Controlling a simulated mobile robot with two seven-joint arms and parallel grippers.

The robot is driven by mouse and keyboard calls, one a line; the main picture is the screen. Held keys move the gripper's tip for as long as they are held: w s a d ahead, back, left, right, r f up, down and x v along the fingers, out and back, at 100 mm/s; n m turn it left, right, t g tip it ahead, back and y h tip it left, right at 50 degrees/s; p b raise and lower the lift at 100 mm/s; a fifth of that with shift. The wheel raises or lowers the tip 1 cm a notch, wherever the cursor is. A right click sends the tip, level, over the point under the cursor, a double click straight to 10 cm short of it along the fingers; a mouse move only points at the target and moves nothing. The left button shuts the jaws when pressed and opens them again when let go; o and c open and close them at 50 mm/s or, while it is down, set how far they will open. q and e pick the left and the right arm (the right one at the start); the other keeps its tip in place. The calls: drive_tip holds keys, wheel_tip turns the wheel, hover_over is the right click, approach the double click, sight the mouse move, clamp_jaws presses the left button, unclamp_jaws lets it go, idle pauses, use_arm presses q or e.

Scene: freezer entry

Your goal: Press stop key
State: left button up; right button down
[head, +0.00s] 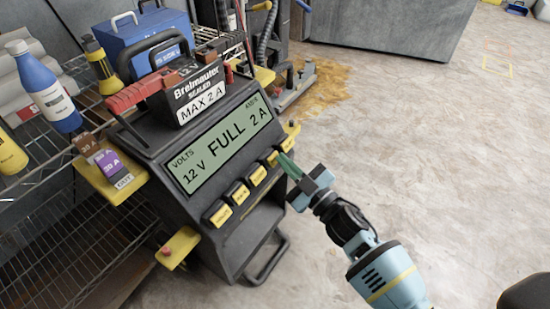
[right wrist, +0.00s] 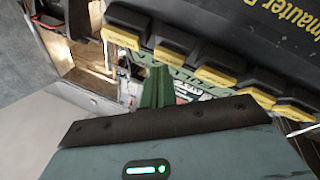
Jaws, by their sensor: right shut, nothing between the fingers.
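A dark battery charger (head: 160,150) stands tilted back beside a wire rack. Its green display (head: 220,148) reads 12 V, FULL, 2 A. Below it runs a row of black keys with yellow labels (head: 237,192), too small to read, so I cannot tell which is the stop key. My right gripper (head: 284,160) is shut and empty, its green fingertips close to the right end of the key row. In the right wrist view the shut fingers (right wrist: 155,86) point at the row of yellow-edged keys (right wrist: 172,50); contact cannot be told. My left gripper is not in view.
A battery (head: 190,90) labelled MAX 2 A sits on top of the charger. A yellow side tray (head: 95,180) holds tagged blocks. A wire rack (head: 80,230) with bottles stands at the left.

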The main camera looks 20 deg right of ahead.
drive_tip(key=shift+w+a+f, duration=0.25)
idle(0.6)
drive_tip(key=shift+s+d+r, duration=0.1)
drive_tip(key=shift+r, duration=0.05)
drive_tip(key=shift+s+d+r+p, duration=0.4)
drive_tip(key=shift+s+p, duration=0.1)
drive_tip(key=shift+p, duration=0.05)
idle(0.4)
drive_tip(key=s+d+r+p, duration=0.2)
drive_tip(key=s+p, duration=0.1)
drive_tip(key=shift+s+d+r, duration=0.15)
drive_tip(key=shift+d+r, duration=0.1)
drive_tip(key=shift+d, duration=0.05)
idle(0.9)
